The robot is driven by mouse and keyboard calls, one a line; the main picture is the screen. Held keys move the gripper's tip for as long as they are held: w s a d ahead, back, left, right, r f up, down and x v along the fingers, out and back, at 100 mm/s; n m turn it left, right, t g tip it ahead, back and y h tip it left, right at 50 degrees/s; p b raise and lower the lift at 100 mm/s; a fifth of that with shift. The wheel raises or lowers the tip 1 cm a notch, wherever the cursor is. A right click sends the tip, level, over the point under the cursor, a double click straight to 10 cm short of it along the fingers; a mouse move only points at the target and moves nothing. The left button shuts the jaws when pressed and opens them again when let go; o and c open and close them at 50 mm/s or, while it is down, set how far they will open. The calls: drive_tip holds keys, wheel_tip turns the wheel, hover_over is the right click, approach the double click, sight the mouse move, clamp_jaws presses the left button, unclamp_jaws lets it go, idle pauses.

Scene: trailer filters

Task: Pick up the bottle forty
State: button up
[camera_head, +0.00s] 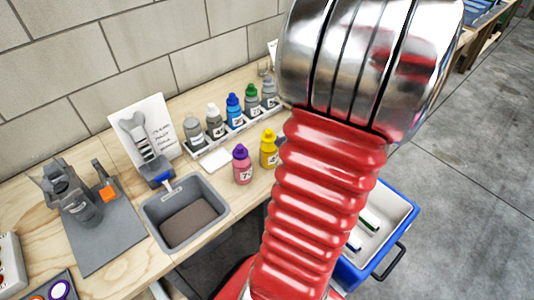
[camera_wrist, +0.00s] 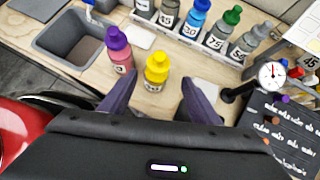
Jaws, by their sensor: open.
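Several small labelled bottles show, but I cannot clearly read a forty on any of them. A yellow bottle (camera_wrist: 157,67) stands upright on the wooden bench, between and just beyond the fingertips of my gripper (camera_wrist: 158,78), which is open and empty. It also shows in the head view (camera_head: 268,152), partly against my red arm. A pink bottle with a purple cap (camera_wrist: 119,52) stands just left of it, outside the left finger; it also shows in the head view (camera_head: 242,168). My gripper is hidden in the head view.
A white rack (camera_wrist: 177,34) behind holds several bottles, including a blue one (camera_wrist: 193,20) and a green-capped one (camera_wrist: 223,30). A grey sink-like bin (camera_wrist: 72,38) lies left. A dial gauge (camera_wrist: 271,75) and a dark board (camera_wrist: 282,130) stand right.

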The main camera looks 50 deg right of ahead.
sight(261, 142)
drive_tip(key=x, duration=0.8)
drive_tip(key=shift+a+r+x, duration=0.1)
drive_tip(key=shift+a+x, duration=0.05)
drive_tip(key=shift+x, duration=1.1)
drive_tip(key=shift+a+r+x, duration=0.1)
drive_tip(key=shift+a+x, duration=0.05)
drive_tip(key=shift+x, duration=1.15)
drive_tip(key=shift+w, duration=0.15)
drive_tip(key=shift+c, duration=0.6)
drive_tip(key=c, duration=1.1)
drive_tip(key=shift+r, duration=0.1)
wheel_tip(261, 142, up, 10)
drive_tip(key=shift+f, duration=0.1)
